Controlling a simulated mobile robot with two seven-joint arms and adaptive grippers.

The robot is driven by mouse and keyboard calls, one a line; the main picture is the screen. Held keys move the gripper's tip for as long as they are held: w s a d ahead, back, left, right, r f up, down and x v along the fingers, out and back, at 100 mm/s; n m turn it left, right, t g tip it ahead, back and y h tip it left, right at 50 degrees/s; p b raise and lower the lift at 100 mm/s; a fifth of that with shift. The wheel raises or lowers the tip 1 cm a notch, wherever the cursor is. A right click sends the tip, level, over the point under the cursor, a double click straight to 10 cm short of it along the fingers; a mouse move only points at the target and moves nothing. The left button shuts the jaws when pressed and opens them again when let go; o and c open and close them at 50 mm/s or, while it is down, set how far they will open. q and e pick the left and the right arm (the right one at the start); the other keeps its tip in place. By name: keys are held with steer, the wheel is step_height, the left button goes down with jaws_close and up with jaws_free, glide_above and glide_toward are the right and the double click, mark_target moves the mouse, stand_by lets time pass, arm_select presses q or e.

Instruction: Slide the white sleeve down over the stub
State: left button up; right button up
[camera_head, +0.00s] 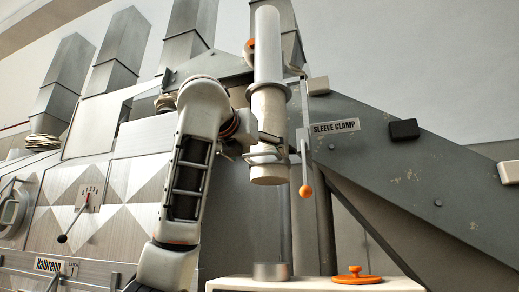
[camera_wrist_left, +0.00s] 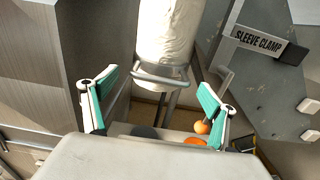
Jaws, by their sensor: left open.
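The white sleeve (camera_head: 268,112) hangs upright under a grey flange, with a metal clamp ring (camera_head: 268,158) near its lower end. It also shows in the left wrist view (camera_wrist_left: 168,35), ahead of the fingers. A short grey cylinder (camera_head: 271,271), which looks like the stub, stands on a white top below the sleeve, clear of its lower end. My left gripper (camera_head: 250,132) is beside the sleeve on its left. In the left wrist view its fingers (camera_wrist_left: 155,108) are wide apart, with nothing gripped between them. My right gripper is not in view.
A clamp lever with an orange knob (camera_head: 305,190) hangs right of the sleeve, near the SLEEVE CLAMP label (camera_head: 334,127). An orange lid-like piece (camera_head: 355,276) lies on the white top (camera_head: 225,284). A sloping grey panel (camera_head: 400,175) stands behind on the right.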

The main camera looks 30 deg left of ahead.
arm_select(q)
steer(key=shift+x, duration=0.9)
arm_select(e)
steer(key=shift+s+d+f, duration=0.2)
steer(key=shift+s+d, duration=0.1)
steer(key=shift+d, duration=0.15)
